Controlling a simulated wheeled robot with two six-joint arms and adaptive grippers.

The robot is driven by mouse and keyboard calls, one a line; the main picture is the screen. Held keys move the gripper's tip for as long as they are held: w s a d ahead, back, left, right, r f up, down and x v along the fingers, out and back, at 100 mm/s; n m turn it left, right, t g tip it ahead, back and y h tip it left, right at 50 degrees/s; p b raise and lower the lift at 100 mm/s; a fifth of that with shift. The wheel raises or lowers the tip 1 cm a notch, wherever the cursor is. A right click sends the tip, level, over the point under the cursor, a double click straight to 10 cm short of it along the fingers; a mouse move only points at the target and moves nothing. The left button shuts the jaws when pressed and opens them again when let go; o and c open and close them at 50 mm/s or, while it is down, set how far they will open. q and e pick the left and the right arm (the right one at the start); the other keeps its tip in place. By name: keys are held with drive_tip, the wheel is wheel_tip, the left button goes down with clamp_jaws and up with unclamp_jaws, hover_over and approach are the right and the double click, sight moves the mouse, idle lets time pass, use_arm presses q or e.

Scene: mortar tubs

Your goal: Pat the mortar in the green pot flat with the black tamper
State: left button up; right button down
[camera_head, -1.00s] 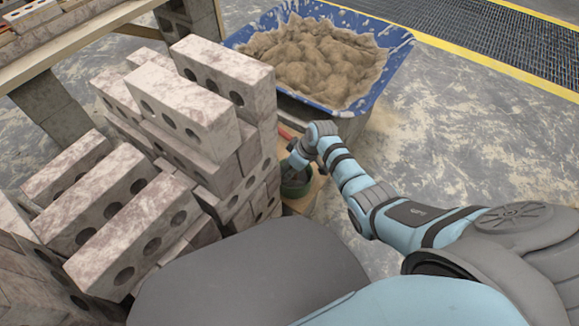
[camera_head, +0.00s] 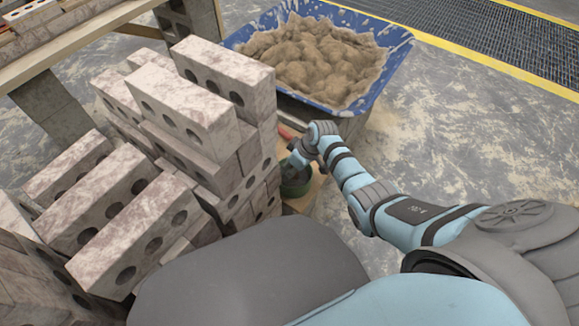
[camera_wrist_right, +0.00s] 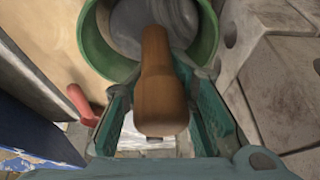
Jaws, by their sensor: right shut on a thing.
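The green pot (camera_head: 295,188) stands on a wooden board below my right gripper (camera_head: 297,163) in the head view. In the right wrist view the green pot (camera_wrist_right: 95,45) shows its thick rim and grey mortar (camera_wrist_right: 185,22) inside. My right gripper (camera_wrist_right: 160,98) is shut on the brown wooden handle of the tamper (camera_wrist_right: 160,85). The handle points into the pot. The tamper's black head is hidden, so I cannot tell whether it touches the mortar. My left gripper is not in view.
Stacked pale bricks (camera_head: 195,105) with holes stand close left of the pot. A blue tub (camera_head: 385,75) of sandy mortar is behind it. A red handle (camera_wrist_right: 82,105) lies beside the pot in the wrist view. Open floor (camera_head: 480,150) lies to the right.

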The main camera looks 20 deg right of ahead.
drive_tip(key=shift+d, duration=0.4)
drive_tip(key=shift+f+b, duration=0.85)
drive_tip(key=shift+f, duration=0.05)
drive_tip(key=shift+r+p, duration=1)
drive_tip(key=shift+p, duration=0.15)
drive_tip(key=shift+f, duration=0.1)
